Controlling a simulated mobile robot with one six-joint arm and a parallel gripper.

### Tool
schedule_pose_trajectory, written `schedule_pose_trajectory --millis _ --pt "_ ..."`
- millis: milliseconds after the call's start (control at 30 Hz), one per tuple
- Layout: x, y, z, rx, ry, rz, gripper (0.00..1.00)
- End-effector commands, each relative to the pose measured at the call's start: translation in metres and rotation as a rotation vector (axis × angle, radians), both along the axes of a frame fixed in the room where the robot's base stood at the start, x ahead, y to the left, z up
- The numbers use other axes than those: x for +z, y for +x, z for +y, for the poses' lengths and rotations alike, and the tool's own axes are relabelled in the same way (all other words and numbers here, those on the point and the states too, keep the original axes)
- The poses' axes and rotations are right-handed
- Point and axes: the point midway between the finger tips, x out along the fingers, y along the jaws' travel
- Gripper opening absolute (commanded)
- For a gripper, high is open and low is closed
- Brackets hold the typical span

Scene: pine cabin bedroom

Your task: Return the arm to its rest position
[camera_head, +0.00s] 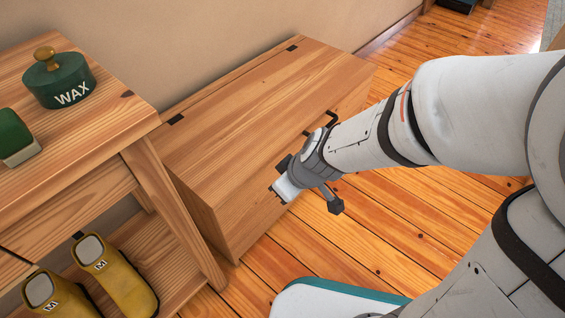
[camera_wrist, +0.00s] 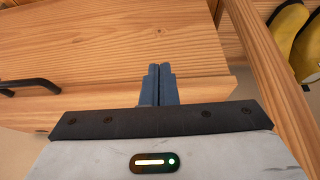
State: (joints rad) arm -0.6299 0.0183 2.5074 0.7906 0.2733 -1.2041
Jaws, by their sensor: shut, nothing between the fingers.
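My gripper (camera_head: 280,189) is at the end of my white arm, which reaches in from the right in the head view. It is in front of the wooden chest (camera_head: 240,100), overlapping its front face in the picture. In the wrist view the two blue-grey fingers of my gripper (camera_wrist: 159,70) are together, with nothing between them. They point toward the chest (camera_wrist: 110,40), near the edge of its lid. Whether they touch it cannot be told. The chest's lid is closed.
A black handle (camera_wrist: 30,86) is on the chest's front. A wooden stand (camera_head: 110,110) at left holds a green WAX tin (camera_head: 60,85), a green block (camera_head: 15,138) and yellow shoe-like objects (camera_head: 115,275) below. Plank floor (camera_head: 410,215) is open at right.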

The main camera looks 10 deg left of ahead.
Motion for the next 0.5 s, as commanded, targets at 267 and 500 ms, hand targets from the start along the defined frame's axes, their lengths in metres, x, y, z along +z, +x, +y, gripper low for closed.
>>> schedule_pose_trajectory --millis 267,500 --pt "0.004 0.000 -0.001 -0.003 0.002 -0.001 0.00" --pt "0.072 0.006 -0.020 -0.081 0.019 0.029 0.00"
